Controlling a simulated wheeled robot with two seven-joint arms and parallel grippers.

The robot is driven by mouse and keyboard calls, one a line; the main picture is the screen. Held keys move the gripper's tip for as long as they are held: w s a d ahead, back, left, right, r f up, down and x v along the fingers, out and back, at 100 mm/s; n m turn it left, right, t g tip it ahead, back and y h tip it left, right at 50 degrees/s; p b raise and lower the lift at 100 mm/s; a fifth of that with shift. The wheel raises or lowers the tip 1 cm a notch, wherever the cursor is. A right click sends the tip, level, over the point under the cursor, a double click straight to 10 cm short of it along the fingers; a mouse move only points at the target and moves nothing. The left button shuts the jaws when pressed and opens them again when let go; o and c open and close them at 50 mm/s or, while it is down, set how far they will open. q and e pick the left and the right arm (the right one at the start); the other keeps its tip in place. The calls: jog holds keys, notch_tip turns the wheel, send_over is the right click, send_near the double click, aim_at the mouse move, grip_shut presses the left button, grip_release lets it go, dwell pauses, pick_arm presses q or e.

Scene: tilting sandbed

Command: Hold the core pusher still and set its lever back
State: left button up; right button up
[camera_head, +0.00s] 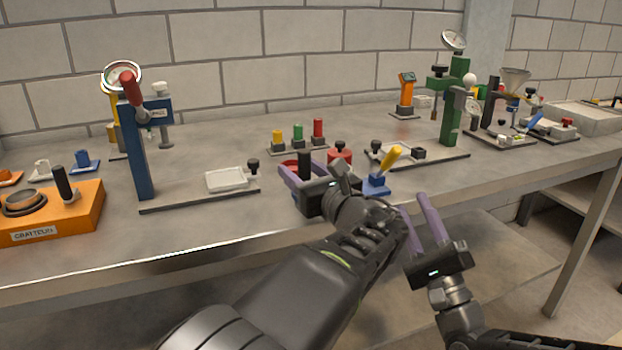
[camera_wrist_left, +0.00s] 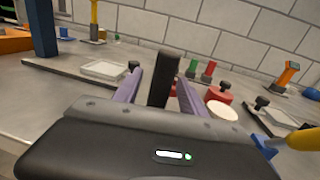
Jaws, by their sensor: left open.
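A yellow lever (camera_head: 391,160) leans up and to the right from a small blue base (camera_head: 376,184) on the bench. In the left wrist view, the lever (camera_wrist_left: 302,137) shows at the right edge. A dark upright post (camera_head: 304,160) stands left of it; whether it belongs to the same core pusher is hidden by my left gripper. My left gripper (camera_head: 302,172) is open, with the post (camera_wrist_left: 163,78) showing between its fingers; contact cannot be told. My right gripper (camera_head: 413,203) is open and empty in front of the bench edge, below and right of the lever.
A red round piece with a black knob (camera_head: 340,153) stands just behind. A blue press stand (camera_head: 136,150) is at left, with a white tray (camera_head: 227,180) on its plate. A green stand (camera_head: 450,118) is at right.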

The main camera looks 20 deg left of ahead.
pick_arm(q)
jog(key=shift+x, duration=0.95)
jog(key=shift+c, duration=0.3)
grip_shut()
dwell(0.4)
